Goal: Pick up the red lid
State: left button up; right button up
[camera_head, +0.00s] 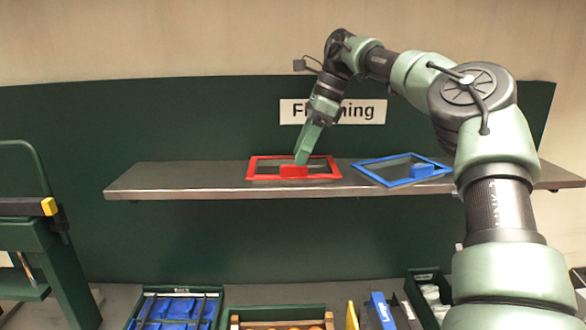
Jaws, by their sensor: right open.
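The red lid (262,170) is a flat red frame with a clear pane and a raised red handle block (293,171). It lies on the grey shelf (180,180). My right gripper (301,160) points down at the handle from above, its fingertips at or just over the block. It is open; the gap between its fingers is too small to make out. Whether the fingers straddle the handle or touch it I cannot tell. My left gripper is not in view.
A blue-framed lid (374,174) with a blue handle lies on the shelf to the right of the red one. The shelf left of the red lid is bare. Below are a bin of blue items (175,308) and a wooden-edged crate with orange things (280,322).

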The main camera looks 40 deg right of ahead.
aim_at(294, 165)
jog(key=x, duration=0.3)
jog(key=shift+w+d+f+p, duration=0.2)
jog(key=shift+w+f+p, duration=0.1)
jog(key=shift+w, duration=0.15)
jog(key=shift+s+r, duration=0.1)
jog(key=shift+s, duration=0.05)
jog(key=shift+c, duration=0.6)
jog(key=shift+a, duration=0.15)
grip_shut()
jog(key=shift+r, duration=0.1)
